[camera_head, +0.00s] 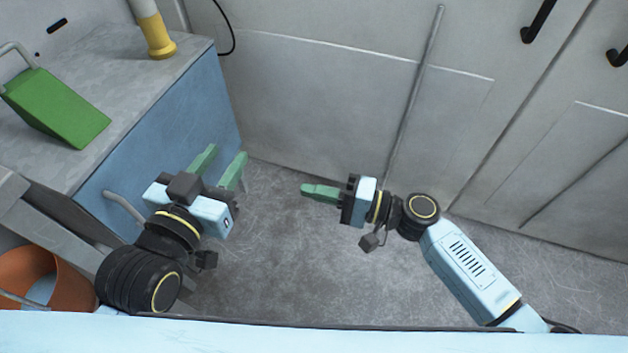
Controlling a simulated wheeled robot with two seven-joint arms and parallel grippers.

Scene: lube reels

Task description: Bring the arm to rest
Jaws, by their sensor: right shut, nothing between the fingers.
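My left gripper (220,165) is at the left of the head view, beside the blue side of the counter. Its two green fingers are spread apart with nothing between them. My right gripper (305,190) is near the middle, over bare grey floor, and points left. Its green fingers are together and hold nothing. My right arm (464,270) reaches in from the lower right, clear of the cabinets.
A counter (130,95) with a blue side stands at the left. On it are a green wedge-shaped object (55,105) and a yellow-based cylinder (157,35). An orange bucket (62,292) is at the lower left. Grey cabinets (330,100) line the back. The middle floor is clear.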

